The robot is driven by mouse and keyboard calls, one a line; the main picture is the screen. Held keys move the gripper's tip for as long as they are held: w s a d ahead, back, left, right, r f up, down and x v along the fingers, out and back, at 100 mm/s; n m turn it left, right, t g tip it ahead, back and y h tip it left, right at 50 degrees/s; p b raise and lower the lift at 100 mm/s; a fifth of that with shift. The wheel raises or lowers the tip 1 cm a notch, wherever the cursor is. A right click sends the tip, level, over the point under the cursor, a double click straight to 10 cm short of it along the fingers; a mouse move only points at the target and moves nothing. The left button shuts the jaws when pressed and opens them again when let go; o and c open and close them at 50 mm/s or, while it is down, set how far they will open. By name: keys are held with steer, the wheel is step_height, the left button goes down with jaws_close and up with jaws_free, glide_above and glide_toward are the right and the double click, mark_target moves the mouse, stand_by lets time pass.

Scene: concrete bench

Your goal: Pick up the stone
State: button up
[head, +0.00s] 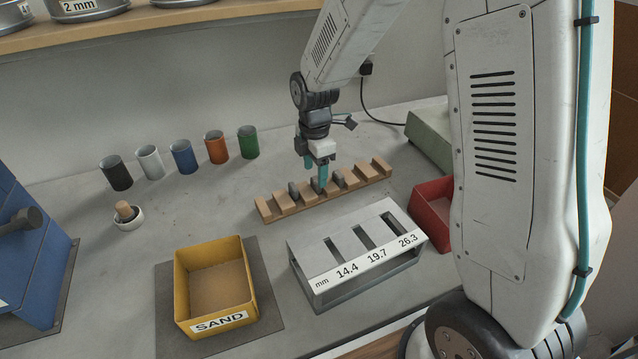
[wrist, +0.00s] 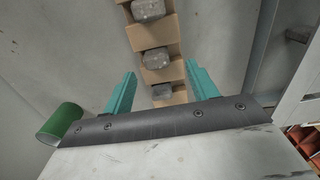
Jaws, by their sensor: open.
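Three grey stones stand in slots of a wooden rack: a left one (head: 294,190), a middle one (head: 316,185) and a right one (head: 339,179). My gripper (head: 316,178) is open and empty, pointing down over the rack. Its teal fingers are on either side of the rack, and the front finger is close to the middle stone in the head view. In the wrist view, the lowest stone (wrist: 162,91) lies between the fingers, and two larger-looking stones (wrist: 156,58) (wrist: 148,10) lie further up. I cannot tell whether a finger touches any stone.
The wooden rack (head: 264,209) has empty slots. A slotted metal gauge (head: 305,248) stands in front, with a yellow SAND bin (head: 182,285) to its left and a red bin (head: 421,207) to the right. Several coloured cups, including a green one (head: 248,142), stand behind left.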

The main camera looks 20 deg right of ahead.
mark_target(316, 179)
steer(key=f, duration=0.5)
steer(key=shift+w+d+f, duration=0.15)
steer(key=shift+w, duration=0.1)
steer(key=c, duration=1.1)
